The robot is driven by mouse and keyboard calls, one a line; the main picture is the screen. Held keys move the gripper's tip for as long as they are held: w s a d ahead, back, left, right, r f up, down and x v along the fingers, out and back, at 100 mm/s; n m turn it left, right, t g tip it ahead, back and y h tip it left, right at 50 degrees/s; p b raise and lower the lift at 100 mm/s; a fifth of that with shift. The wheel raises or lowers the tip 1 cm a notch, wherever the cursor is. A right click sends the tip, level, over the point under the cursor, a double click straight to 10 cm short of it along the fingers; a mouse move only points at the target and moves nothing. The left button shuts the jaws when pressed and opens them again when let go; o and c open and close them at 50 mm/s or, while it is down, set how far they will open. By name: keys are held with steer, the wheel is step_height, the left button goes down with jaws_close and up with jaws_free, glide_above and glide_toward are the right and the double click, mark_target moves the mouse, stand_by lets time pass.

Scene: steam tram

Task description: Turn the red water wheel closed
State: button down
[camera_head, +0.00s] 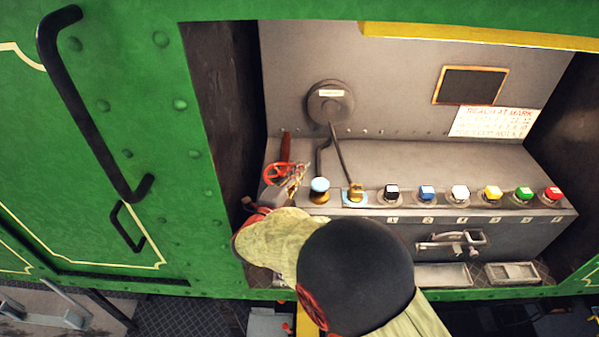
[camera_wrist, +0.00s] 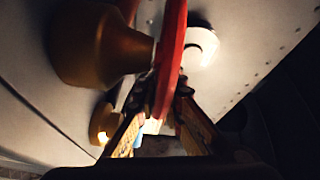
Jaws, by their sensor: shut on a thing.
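The red water wheel (camera_head: 268,174) is at the left end of the grey control ledge. In the wrist view its rim (camera_wrist: 172,45) shows nearly edge-on as a red band. My gripper (camera_head: 291,183) is at the wheel's right side. In the wrist view my gripper (camera_wrist: 166,98) has one finger on each side of the rim and is shut on it. The wheel's hub and much of its lower part are hidden or unclear behind my gripper and arm.
Several coloured buttons, including a red one (camera_head: 552,193), line the ledge. A green panel with a black handrail (camera_head: 92,110) bounds the left. A brass fitting (camera_wrist: 95,45) sits close to the rim.

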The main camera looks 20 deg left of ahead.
steer(key=shift+s+d+f, duration=0.15)
steer(key=shift+f, duration=0.45)
steer(key=c, duration=2.3)
jaws_free()
steer(key=o, duration=0.3)
steer(key=shift+r, duration=0.15)
steer(key=shift+o, duration=0.2)
steer(key=shift+r, duration=0.1)
steer(key=shift+r, duration=0.1)
